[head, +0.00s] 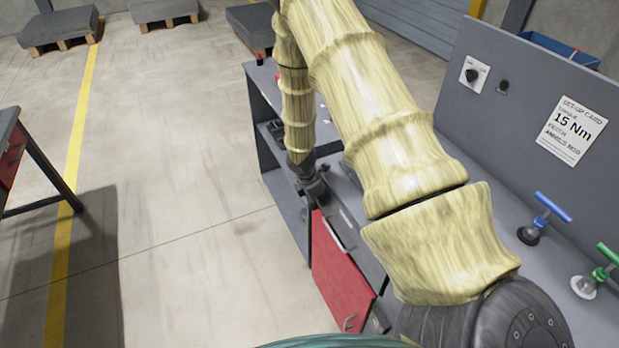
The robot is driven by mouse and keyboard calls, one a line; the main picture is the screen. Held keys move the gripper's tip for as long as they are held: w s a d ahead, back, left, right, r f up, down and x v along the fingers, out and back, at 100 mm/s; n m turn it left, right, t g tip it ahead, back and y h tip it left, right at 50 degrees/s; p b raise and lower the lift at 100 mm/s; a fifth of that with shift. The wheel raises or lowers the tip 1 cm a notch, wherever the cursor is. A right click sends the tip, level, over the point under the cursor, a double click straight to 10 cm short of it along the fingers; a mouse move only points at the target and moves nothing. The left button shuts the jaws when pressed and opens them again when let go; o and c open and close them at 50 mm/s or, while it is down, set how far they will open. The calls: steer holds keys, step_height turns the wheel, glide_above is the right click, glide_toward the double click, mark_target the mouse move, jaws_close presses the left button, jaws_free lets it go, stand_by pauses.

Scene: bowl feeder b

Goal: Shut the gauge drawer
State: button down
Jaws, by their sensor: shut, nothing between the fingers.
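My gripper (317,203), dark and small in the head view, is shut at the end of my arm. It is at the bench's front side, by the upper end of a red front panel (340,275). My arm hides part of the bench behind the gripper, and I cannot tell whether the fingers touch the panel.
The bench back panel carries a set-up card (573,130) and a dial switch (473,74). A blue-handled clamp (543,217) and a green-handled clamp (598,270) stand on the benchtop at right. Another table (10,125) is at far left. The floor between is clear.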

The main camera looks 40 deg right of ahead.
steer(key=shift+d+r, duration=0.1)
steer(key=shift+d, duration=0.15)
steer(key=shift+a, duration=0.1)
steer(key=w+a+r+b, duration=0.1)
steer(key=a+r+b, duration=0.1)
steer(key=a+r, duration=0.4)
steer(key=shift+b+v, duration=0.35)
steer(key=shift+v, duration=1.45)
steer(key=shift+w+d, duration=0.1)
steer(key=shift+d, duration=0.05)
